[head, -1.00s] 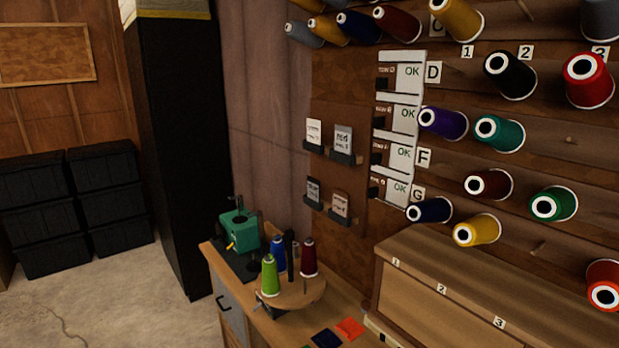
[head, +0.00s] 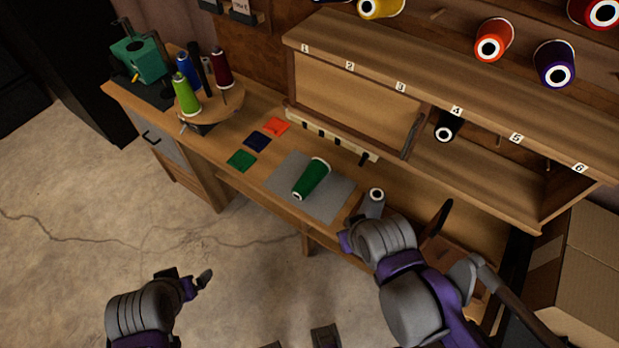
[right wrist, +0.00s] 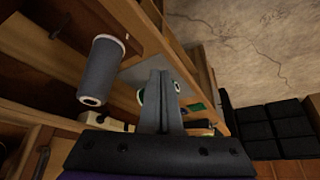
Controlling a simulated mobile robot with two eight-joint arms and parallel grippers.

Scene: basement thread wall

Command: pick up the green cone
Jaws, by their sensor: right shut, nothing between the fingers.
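A dark green cone (head: 312,180) lies on its side on a grey mat (head: 284,197) on the workbench. In the right wrist view the green cone (right wrist: 142,97) is partly hidden behind the fingers. My right gripper (right wrist: 163,72) is shut and empty, its fingers together. In the head view my right arm is near the front of the bench, right of the mat, and hides its fingers. My left gripper (head: 198,280) is low over the floor, left of and away from the bench; its jaw opening is unclear.
A grey cone (head: 370,206) is between the mat and my right arm; it also shows in the right wrist view (right wrist: 101,72). A round stand (head: 222,108) holds light green, blue and dark red cones. Coloured swatches (head: 257,139) lie left of the mat. A numbered shelf (head: 440,95) stands behind.

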